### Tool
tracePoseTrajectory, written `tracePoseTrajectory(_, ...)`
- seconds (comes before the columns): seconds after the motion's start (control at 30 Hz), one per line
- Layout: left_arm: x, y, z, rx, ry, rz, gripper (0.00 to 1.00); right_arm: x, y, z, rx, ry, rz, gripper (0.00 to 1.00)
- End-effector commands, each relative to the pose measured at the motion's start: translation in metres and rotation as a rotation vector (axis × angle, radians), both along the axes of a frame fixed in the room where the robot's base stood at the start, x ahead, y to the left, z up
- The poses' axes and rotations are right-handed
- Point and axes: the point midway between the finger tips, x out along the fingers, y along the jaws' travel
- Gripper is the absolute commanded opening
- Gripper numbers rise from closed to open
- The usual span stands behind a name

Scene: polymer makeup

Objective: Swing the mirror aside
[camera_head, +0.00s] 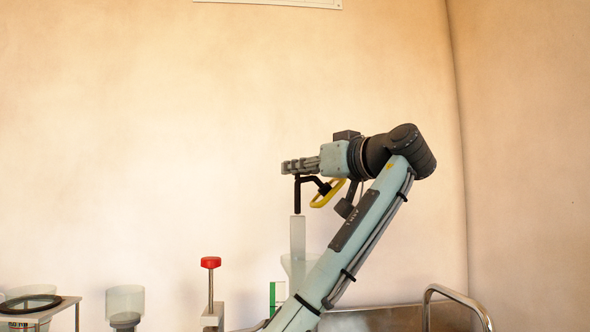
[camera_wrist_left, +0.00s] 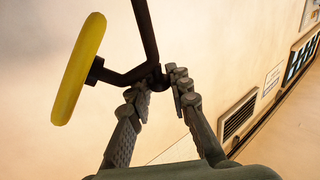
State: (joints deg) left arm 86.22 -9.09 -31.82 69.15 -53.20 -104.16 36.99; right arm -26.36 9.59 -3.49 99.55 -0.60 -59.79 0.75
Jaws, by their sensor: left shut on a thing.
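The mirror shows as a yellow-rimmed disc (camera_head: 328,193) on a bent black arm (camera_head: 310,180). A black upright post (camera_head: 297,196) stands beside it above a pale column (camera_head: 298,235). My left gripper (camera_head: 286,167) is at the top of the post, shut on the mirror's black arm. In the left wrist view, the yellow rim (camera_wrist_left: 78,70) is edge-on at the left, and the black joint of the arm (camera_wrist_left: 157,78) lies between the fingertips of my left gripper (camera_wrist_left: 160,88). The mirror's reflecting face is hidden. My right gripper is not in view.
A red-topped rod (camera_head: 211,263) stands left of the pale column. Further left are a clear cup (camera_head: 125,302) and a stand with a dark ring (camera_head: 30,304). A metal rail (camera_head: 460,296) curves at the lower right. The space above my left gripper is free.

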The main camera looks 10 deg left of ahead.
Motion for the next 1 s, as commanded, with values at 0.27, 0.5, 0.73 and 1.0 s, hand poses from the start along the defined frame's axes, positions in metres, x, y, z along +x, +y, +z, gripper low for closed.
tracePoseTrajectory(0.27,0.000,0.000,-0.001,-0.001,0.003,0.000,0.31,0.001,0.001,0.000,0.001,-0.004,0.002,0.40)
tracePoseTrajectory(0.5,0.000,0.000,0.000,0.000,0.001,0.000,0.39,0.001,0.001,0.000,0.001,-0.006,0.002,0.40)
tracePoseTrajectory(0.73,-0.005,-0.007,0.000,0.000,0.000,-0.002,0.39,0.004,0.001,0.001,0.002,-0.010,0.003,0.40)
tracePoseTrajectory(1.0,-0.035,-0.050,0.000,0.000,0.000,-0.004,0.39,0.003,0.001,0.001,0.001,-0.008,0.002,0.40)
